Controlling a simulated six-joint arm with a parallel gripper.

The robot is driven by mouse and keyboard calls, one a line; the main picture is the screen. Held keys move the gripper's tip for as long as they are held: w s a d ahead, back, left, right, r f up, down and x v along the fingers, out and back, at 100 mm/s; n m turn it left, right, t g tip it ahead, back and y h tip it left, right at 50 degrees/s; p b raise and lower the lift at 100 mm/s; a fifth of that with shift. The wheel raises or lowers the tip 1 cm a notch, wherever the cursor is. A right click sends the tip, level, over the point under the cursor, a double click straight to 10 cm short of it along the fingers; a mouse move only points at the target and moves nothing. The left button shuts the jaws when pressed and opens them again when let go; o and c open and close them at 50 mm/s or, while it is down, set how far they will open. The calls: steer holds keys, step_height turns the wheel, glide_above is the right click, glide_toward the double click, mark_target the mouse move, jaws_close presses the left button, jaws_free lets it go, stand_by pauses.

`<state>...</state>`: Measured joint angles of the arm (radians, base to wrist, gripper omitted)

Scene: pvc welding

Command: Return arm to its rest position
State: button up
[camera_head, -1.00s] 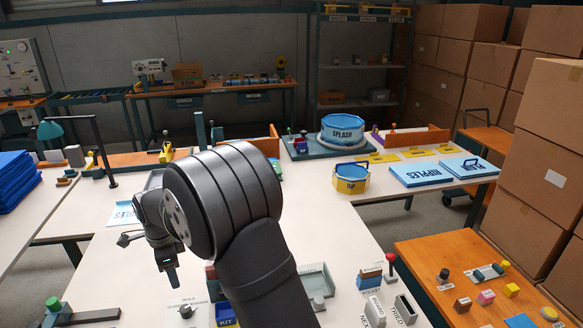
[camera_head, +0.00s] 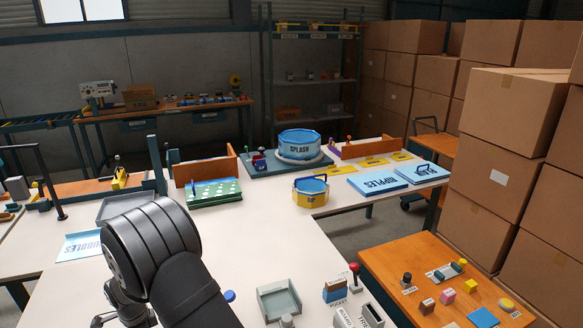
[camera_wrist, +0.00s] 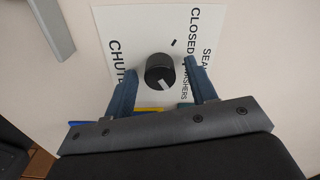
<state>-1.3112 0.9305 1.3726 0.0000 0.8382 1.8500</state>
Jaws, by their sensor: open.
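My arm reaches in from the bottom of the head view, with its dark, rounded wrist part at lower left. My gripper (camera_head: 124,314) hangs below it, partly cut off by the frame's lower edge. In the wrist view my gripper (camera_wrist: 159,72) is open, its two blue-grey fingers apart. A black round knob with a white pointer (camera_wrist: 160,72) appears between the fingertips, on a white label (camera_wrist: 127,20) reading "CHUTE" and "CLOSED". I cannot tell how far above the knob the fingers are. Nothing is held.
The white table (camera_head: 240,245) carries a grey tray (camera_head: 279,301), a green patterned stack (camera_head: 213,194), a yellow-and-blue tub (camera_head: 310,191) and a blue "SPLASH" tub (camera_head: 299,143). An orange side table (camera_head: 395,262) with small parts stands at right, beside stacked cardboard boxes (camera_head: 520,110).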

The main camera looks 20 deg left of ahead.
stand_by(0.3)
step_height(320, 180, up, 18)
step_height(320, 180, down, 18)
steer(key=shift+r, duration=0.25)
steer(key=shift+f, duration=0.35)
steer(key=n, duration=0.4)
steer(key=shift+r, duration=0.1)
steer(key=n, duration=0.4)
steer(key=shift+n, duration=0.4)
steer(key=n, duration=0.4)
steer(key=shift+n, duration=2.3)
